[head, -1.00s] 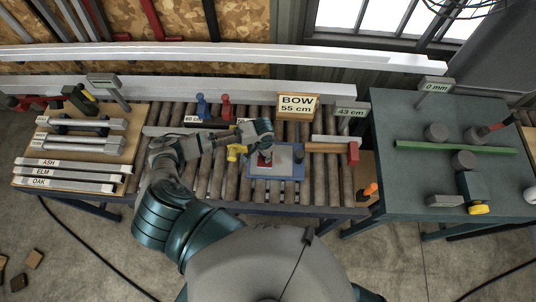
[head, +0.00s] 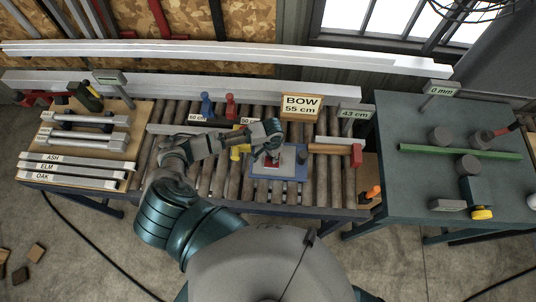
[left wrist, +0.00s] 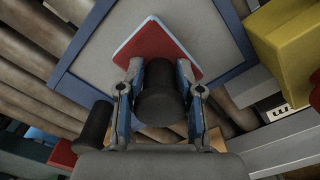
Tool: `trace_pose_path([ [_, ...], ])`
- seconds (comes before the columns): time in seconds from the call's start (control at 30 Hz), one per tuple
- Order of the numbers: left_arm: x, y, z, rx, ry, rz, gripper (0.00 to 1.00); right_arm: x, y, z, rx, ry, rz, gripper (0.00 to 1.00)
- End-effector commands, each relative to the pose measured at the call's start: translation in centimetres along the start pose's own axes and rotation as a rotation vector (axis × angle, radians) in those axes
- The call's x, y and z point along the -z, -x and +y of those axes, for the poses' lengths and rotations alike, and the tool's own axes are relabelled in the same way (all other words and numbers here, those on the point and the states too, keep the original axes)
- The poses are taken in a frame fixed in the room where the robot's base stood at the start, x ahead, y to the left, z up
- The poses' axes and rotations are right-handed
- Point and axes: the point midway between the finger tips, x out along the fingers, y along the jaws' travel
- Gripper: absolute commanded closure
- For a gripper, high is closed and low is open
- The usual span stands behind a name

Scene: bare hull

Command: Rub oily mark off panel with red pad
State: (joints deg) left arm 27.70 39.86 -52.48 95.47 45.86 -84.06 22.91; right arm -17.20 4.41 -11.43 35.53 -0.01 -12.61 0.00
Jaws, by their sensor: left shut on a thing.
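The panel (head: 289,167) is a grey plate with a blue rim, lying on the roller bench. It also fills the top of the left wrist view (left wrist: 215,30). The red pad (left wrist: 158,45) has a pale edge and a dark round knob (left wrist: 160,95). My left gripper (left wrist: 160,85) is shut on this knob, one finger on each side. The pad (head: 271,162) lies over the left part of the panel, seemingly flat against it; contact cannot be told for sure. I see no oily mark; the pad and gripper cover part of the plate. My right gripper is out of view.
A yellow block (left wrist: 290,40) stands close to the panel's edge. A green-topped table (head: 400,190) is at right, a wooden board with bars at left.

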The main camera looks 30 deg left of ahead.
Motion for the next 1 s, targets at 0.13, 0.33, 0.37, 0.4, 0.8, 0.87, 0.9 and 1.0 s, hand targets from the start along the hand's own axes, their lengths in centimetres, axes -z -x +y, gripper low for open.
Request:
trace_pose_path([
  [0.13, 0.5, 0.0, 0.5, -0.002, -0.001, 0.001, 0.93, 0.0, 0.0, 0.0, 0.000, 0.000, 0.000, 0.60],
  [0.33, 1.6, 0.1, 1.6, -0.002, 0.000, 0.002, 0.93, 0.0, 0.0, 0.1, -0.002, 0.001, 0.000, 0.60],
  [0.37, 1.7, 0.2, 1.7, -0.002, 0.000, 0.002, 0.93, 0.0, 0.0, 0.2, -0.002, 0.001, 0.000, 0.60],
  [0.4, 2.0, 0.2, 1.9, -0.002, 0.000, 0.002, 0.93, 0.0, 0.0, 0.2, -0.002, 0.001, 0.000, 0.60],
  [0.8, 1.6, 0.1, 1.6, 0.001, 0.001, 0.000, 0.93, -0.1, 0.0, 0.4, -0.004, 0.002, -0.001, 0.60],
  [0.87, 1.3, 0.1, 1.3, 0.001, 0.001, 0.000, 0.93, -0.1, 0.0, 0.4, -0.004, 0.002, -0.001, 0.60],
  [0.9, 1.1, 0.1, 1.1, 0.001, 0.001, 0.000, 0.93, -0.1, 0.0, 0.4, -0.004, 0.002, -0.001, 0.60],
  [1.0, 0.5, 0.1, 0.5, 0.001, 0.002, 0.001, 0.93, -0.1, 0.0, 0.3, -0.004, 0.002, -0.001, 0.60],
])
